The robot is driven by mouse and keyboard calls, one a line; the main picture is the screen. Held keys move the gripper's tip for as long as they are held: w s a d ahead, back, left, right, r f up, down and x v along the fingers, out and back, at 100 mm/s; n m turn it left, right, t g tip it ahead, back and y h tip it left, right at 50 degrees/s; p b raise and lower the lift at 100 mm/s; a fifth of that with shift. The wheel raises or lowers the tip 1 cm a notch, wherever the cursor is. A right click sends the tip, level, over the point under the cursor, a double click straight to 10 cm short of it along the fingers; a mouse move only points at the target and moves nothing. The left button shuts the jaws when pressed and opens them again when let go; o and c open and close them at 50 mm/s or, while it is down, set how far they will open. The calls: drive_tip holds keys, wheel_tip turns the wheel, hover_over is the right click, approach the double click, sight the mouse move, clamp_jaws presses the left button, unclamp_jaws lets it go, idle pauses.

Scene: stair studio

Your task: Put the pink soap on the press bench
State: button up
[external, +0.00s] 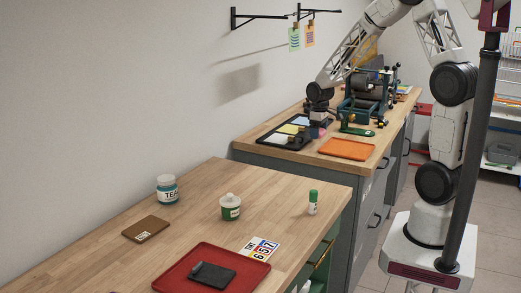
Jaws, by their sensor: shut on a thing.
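The pink soap (317,132) shows as a small pink patch just below my gripper (318,123). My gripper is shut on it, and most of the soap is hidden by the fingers. My gripper points down over the left part of the press bench (297,154), the farther, higher wooden-topped bench. It is beside the right end of a black tray (268,138) with coloured compartments. I cannot tell whether the soap touches the bench top.
A green-handled tool (357,130), an orange tray (346,149) and a dark press (368,96) stand close to my gripper's right. The nearer bench holds a teal-labelled jar (167,188), a green-white pot (230,207), a glue stick (313,202) and a red tray (172,279).

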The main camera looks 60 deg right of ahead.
sight(318, 144)
drive_tip(key=shift+f, duration=0.1)
idle(0.3)
drive_tip(key=shift+f, duration=1.65)
drive_tip(key=shift+f, duration=0.15)
drive_tip(key=o, duration=0.7)
wheel_tip(318, 144, up, 12)
drive_tip(key=shift+r, duration=0.15)
